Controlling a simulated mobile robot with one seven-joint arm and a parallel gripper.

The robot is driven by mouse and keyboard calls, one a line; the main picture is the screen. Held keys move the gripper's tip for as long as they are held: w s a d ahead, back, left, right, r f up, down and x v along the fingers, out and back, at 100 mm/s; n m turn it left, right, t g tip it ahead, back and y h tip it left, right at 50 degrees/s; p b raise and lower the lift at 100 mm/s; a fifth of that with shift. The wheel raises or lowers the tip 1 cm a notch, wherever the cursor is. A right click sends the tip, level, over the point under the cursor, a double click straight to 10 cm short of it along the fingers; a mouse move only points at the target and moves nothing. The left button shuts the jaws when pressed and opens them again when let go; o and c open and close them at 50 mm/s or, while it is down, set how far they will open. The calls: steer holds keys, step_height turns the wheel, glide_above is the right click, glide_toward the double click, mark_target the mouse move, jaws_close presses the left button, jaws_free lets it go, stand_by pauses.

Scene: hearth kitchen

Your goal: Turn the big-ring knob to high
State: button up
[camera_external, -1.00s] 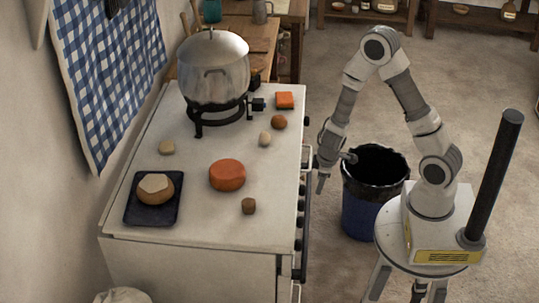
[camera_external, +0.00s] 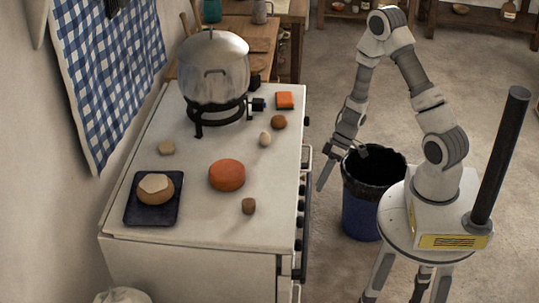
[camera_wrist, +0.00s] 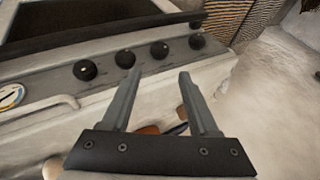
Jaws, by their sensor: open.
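Several round black knobs run in a row along the stove's front panel. In the wrist view one knob (camera_wrist: 159,50) lies just beyond and between my fingertips, with another knob (camera_wrist: 124,58) to its left and one (camera_wrist: 196,41) to its right. I cannot tell which is the big-ring knob. My gripper (camera_wrist: 160,71) is open and empty, apart from the knobs. In the external view my gripper (camera_external: 323,178) points downward beside the stove's (camera_external: 270,235) front edge. The knobs show there only edge-on, and their settings cannot be read.
A metal pot (camera_external: 214,70) stands on the black burner ring at the back of the stove. A pale handle bar (camera_wrist: 45,108) and a round dial (camera_wrist: 11,96) are on the stove front. A blue bin (camera_external: 362,210) stands on the floor close to my arm.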

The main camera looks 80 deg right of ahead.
mark_target(303, 217)
steer(key=b+x, duration=0.5)
steer(key=x, duration=0.8)
steer(key=shift+f, duration=0.15)
jaws_close()
